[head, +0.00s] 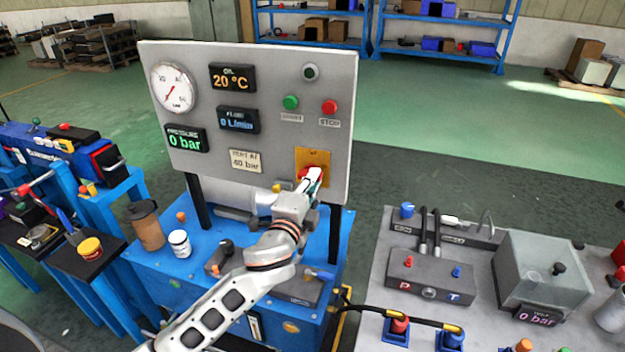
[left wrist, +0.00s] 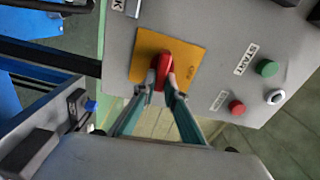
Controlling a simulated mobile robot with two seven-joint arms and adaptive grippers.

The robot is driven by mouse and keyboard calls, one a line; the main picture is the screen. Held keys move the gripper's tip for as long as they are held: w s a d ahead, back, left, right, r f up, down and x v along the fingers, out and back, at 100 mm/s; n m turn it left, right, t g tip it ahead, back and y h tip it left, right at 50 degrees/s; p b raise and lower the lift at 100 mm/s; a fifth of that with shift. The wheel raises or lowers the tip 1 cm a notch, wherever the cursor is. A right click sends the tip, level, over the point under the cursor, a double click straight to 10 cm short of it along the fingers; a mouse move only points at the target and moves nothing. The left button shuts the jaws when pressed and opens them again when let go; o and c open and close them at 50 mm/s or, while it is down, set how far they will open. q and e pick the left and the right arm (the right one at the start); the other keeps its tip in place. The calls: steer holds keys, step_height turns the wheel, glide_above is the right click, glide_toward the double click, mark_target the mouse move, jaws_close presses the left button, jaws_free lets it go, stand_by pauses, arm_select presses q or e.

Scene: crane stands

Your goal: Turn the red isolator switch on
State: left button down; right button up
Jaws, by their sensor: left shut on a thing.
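The red isolator switch (left wrist: 163,66) sits on a yellow plate (left wrist: 190,50) on the grey panel. In the left wrist view its red handle stands between the fingertips of my left gripper (left wrist: 164,82), which is shut on it. In the head view the yellow plate (head: 318,156) is at the panel's lower right, and my left gripper (head: 313,180) covers most of the red handle. Marks on the plate are too small to read for the switch position. My right gripper is not in view.
The panel (head: 270,75) carries a gauge (head: 174,88), lit displays, a green start button (head: 291,102) and a red stop button (head: 330,107). A blue bench (head: 165,270) with a brown cup (head: 146,226) and white jar (head: 180,243) stands below. A grey bench (head: 460,310) is at right.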

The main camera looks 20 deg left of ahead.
arm_select(q)
steer(key=shift+m, duration=0.6)
steer(key=c, duration=2.1)
jaws_free()
steer(key=shift+d, duration=0.1)
steer(key=s, duration=1.2)
steer(key=shift+a, duration=0.25)
